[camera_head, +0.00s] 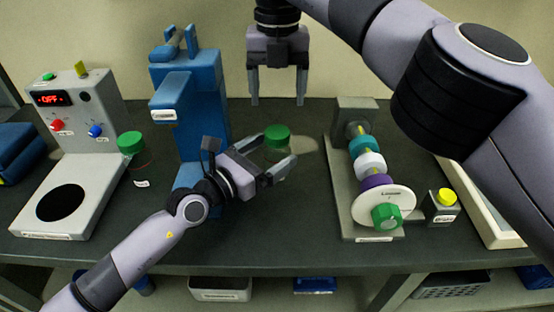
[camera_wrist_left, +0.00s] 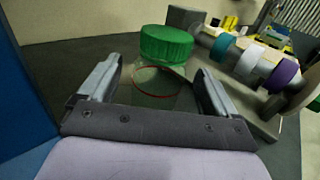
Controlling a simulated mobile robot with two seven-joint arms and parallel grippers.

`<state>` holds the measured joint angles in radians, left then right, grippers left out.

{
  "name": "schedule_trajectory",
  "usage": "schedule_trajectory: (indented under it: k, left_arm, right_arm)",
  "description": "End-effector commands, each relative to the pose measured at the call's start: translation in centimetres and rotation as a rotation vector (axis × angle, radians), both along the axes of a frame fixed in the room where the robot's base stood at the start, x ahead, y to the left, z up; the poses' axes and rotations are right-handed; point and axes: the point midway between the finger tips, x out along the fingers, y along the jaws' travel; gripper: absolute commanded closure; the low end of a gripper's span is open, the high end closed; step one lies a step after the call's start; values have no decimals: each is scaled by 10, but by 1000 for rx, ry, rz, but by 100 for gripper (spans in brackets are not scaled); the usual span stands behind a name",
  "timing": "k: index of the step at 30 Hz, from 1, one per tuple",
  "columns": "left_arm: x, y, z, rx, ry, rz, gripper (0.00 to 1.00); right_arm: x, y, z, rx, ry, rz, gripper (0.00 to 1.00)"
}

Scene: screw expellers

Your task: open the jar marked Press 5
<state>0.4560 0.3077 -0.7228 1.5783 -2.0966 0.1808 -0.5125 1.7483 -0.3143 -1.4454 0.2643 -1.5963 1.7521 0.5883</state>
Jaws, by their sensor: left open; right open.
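A clear jar with a green lid (camera_head: 277,134) stands on the dark bench in the middle. My left gripper (camera_head: 279,156) is open, with its fingers on either side of this jar. In the left wrist view the green-lidded jar (camera_wrist_left: 164,65) is between the two open fingers, and I cannot see contact. No label shows on it. A second clear jar with a green lid (camera_head: 131,143) stands to the left with a small white label, too small to read. My right gripper (camera_head: 278,88) is open and empty, pointing down behind and above the middle jar.
A blue press-like machine (camera_head: 190,100) stands left of the middle jar. A hotplate-like device (camera_head: 75,150) reading OFF is at far left. A screw expeller (camera_head: 368,175) with coloured rings and a yellow button (camera_head: 446,196) are at right. Bare bench lies in front of the middle jar.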

Motion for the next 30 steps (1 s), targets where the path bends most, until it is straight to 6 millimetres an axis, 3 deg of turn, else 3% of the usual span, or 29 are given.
schedule_trajectory:
  k: [7,18,19,20,27,30]
  left_arm:
    - [17,-18,0,-1,1,-1,9]
    - [20,-21,0,-1,1,-1,9]
    - [20,-21,0,-1,1,-1,12]
    - [20,-21,0,-1,1,-1,22]
    - [20,-21,0,-1,1,-1,100]
    - [20,-21,0,-1,1,-1,100]
  right_arm:
    - [0,0,0,2,1,1,27]
    - [0,0,0,2,1,2,27]
    - [0,0,0,2,1,2,27]
    - [0,0,0,2,1,2,27]
    - [0,0,0,2,1,1,27]
    - [0,0,0,2,1,-14,27]
